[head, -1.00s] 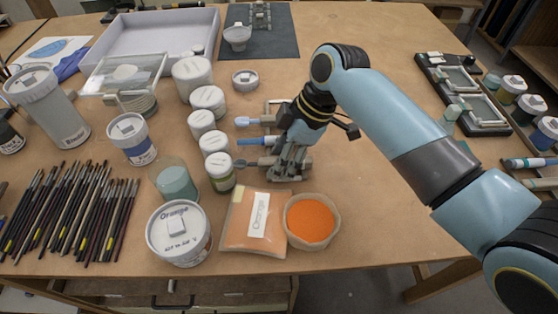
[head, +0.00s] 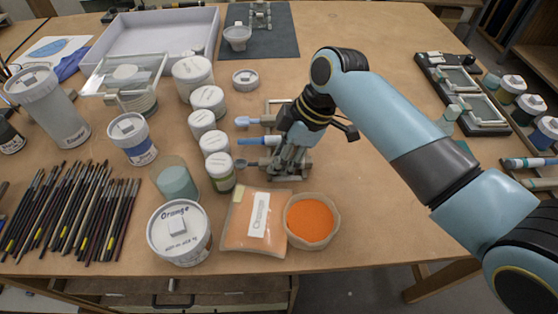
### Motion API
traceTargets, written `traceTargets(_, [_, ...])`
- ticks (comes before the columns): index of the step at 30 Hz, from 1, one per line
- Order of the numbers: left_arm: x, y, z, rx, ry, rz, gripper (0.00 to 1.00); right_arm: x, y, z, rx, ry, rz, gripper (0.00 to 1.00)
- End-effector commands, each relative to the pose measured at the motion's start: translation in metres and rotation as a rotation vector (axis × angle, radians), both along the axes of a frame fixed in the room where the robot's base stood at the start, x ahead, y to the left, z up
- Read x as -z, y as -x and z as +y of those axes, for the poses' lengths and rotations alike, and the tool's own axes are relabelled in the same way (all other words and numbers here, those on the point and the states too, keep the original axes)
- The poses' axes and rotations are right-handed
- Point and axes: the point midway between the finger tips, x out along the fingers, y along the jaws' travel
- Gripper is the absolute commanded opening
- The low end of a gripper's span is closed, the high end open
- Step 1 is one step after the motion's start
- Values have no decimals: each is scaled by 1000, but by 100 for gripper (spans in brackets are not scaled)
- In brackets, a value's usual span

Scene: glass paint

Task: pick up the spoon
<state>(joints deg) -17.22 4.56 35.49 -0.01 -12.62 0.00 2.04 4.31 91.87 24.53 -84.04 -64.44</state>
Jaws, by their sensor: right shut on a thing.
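The spoon (head: 241,163) lies on a small tool rest in the middle of the table, its small dark bowl pointing left. Its handle runs right to my right gripper (head: 279,168). My right gripper comes down from above and is shut on the spoon's handle, low over the rest. The gripper hides the far part of the handle. My left gripper is not in view.
Two blue-ended tools (head: 243,121) (head: 252,141) lie on the rest (head: 303,170) just behind the spoon. White-lidded jars (head: 220,170) stand close to its left. An orange packet (head: 256,222) and a bowl of orange powder (head: 311,220) are in front.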

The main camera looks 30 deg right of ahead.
Motion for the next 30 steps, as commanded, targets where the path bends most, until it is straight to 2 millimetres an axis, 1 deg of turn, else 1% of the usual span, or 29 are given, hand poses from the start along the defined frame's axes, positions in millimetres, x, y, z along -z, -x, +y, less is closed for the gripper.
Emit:
traceTargets(10, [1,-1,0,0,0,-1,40,-1,0,0,0,0,-1,0])
traceTargets(14, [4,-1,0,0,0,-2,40,-6,-1,0,-1,0,-3,0])
traceTargets(17, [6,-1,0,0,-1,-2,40,-17,-1,0,-1,0,-4,0])
traceTargets(22, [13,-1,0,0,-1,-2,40,-47,-1,0,-1,1,-6,0])
traceTargets(24, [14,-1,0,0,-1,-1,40,-53,14,-9,0,4,-1,0])
traceTargets(26, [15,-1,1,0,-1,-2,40,-61,26,-14,-3,5,-1,0])
traceTargets(30, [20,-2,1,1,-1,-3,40,-81,57,-31,-3,8,-1,0])
